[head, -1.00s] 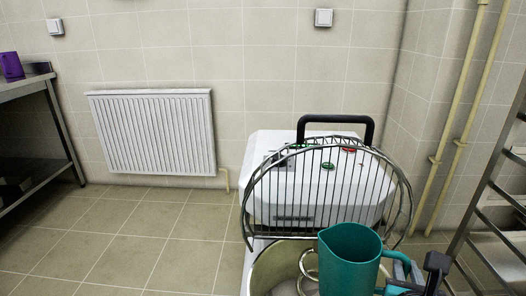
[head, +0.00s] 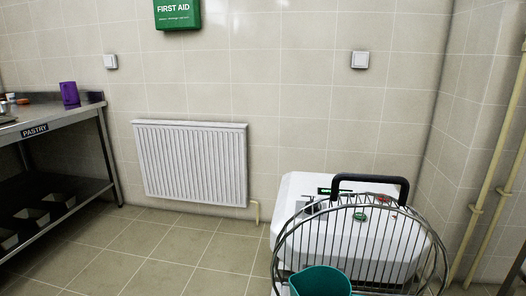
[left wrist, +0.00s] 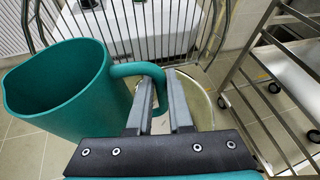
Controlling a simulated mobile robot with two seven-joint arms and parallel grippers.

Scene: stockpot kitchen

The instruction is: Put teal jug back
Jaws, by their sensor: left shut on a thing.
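The teal jug (head: 320,282) shows at the bottom edge of the head view, mostly cut off, in front of the wire guard. In the left wrist view the teal jug (left wrist: 62,92) is large at the left, its open mouth towards the left. My left gripper (left wrist: 160,88) is shut on its handle. The jug is held up near the wire guard and a large metal bowl (left wrist: 204,98). My right gripper is in neither view.
A white mixer-like machine (head: 316,232) with a black bar and a wire guard (head: 436,262) stands close ahead. A steel rack (left wrist: 285,75) stands at the right. Floor (head: 150,246) is clear between.

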